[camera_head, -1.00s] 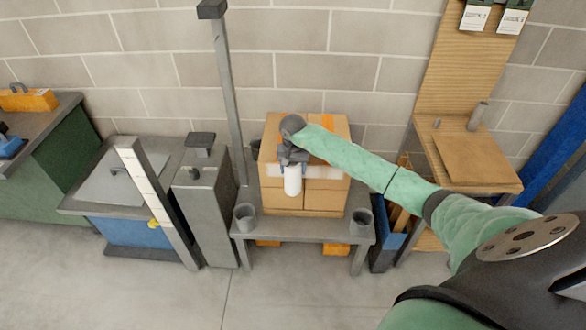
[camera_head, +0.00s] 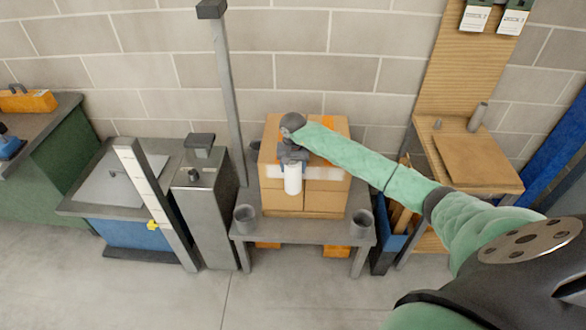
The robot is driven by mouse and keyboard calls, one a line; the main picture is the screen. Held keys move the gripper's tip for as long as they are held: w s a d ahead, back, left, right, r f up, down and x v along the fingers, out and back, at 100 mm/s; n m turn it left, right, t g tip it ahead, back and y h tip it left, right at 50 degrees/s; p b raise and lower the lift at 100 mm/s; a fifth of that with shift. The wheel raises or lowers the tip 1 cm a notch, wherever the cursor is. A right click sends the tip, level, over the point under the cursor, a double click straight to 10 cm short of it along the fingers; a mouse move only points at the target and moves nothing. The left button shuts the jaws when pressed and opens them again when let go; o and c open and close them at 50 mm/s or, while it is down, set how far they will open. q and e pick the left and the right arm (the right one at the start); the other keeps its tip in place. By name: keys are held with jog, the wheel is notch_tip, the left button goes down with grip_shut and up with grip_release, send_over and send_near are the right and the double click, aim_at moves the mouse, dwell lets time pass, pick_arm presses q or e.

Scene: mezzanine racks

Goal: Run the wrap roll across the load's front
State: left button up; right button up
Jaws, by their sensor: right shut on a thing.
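The load is a stack of brown cartons (camera_head: 323,199) with orange patches on a grey stand. A pale wrap band (camera_head: 322,172) runs across the upper part of its front, on both sides of the roll. The white wrap roll (camera_head: 292,180) stands upright in front of the load, left of its middle. My right gripper (camera_head: 292,162) is shut on the roll's top end. The arm comes in from the right and hides part of the load's top. My left gripper does not show.
The grey stand (camera_head: 300,231) carries a grey cup (camera_head: 246,218) at its left front corner and another (camera_head: 361,222) at its right. A grey post (camera_head: 228,100) rises left of the load. A wooden bench (camera_head: 482,160) stands to the right. The floor in front is clear.

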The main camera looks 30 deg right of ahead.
jog(key=shift+w+d+b, duration=0.3)
jog(key=shift+w+b, duration=0.2)
dwell(0.5)
jog(key=shift+d, duration=0.15)
